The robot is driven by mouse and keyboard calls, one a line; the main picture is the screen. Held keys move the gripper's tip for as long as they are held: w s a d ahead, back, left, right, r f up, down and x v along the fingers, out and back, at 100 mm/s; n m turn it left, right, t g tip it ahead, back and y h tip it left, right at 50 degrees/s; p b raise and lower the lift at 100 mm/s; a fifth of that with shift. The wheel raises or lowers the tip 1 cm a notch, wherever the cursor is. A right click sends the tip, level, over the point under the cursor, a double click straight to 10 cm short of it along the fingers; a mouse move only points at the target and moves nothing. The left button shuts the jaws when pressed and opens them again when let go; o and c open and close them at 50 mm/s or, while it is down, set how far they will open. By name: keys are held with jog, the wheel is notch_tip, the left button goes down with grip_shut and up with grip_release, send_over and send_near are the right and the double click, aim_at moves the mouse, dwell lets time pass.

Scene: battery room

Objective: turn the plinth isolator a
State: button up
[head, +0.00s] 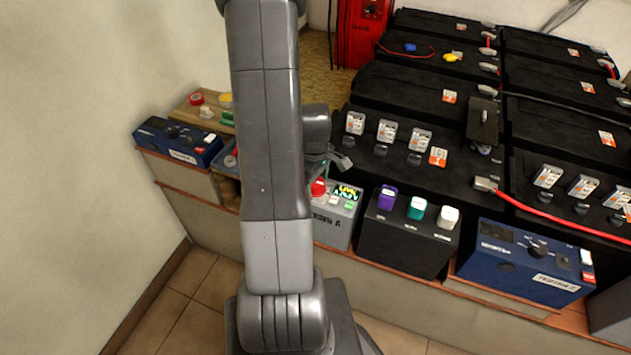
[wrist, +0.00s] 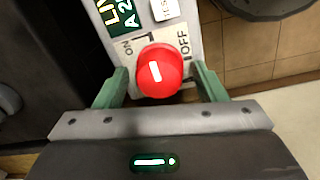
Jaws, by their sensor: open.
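The plinth isolator A is a grey box (head: 337,222) on the plinth, with a red knob (head: 318,187) on its top. In the wrist view the red knob (wrist: 158,70) carries a short white mark, with ON printed at its upper left and OFF at its upper right. My gripper (wrist: 160,80) is open, with one green finger on each side of the knob. A small gap shows at each side, and I cannot tell how deep the fingers reach. In the head view my arm hides part of the box, and my gripper (head: 338,160) is partly hidden.
A black box (head: 405,245) with purple, teal and white plugs stands right of the isolator. A blue tester (head: 520,262) stands further right, another blue box (head: 178,142) at the left. Black batteries (head: 400,95) fill the area behind. Tiled floor in front is clear.

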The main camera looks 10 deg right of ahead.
jog(key=c, duration=1)
jog(key=shift+o, duration=0.2)
jog(key=shift+m, duration=0.4)
jog(key=m+b, duration=0.1)
jog(key=m, duration=0.3)
jog(key=shift+w, duration=0.1)
jog(key=m+b, duration=0.1)
jog(key=m, duration=0.3)
jog(key=shift+d, duration=0.1)
jog(key=m, duration=0.5)
jog(key=shift+b, duration=0.4)
jog(key=shift+m, duration=2)
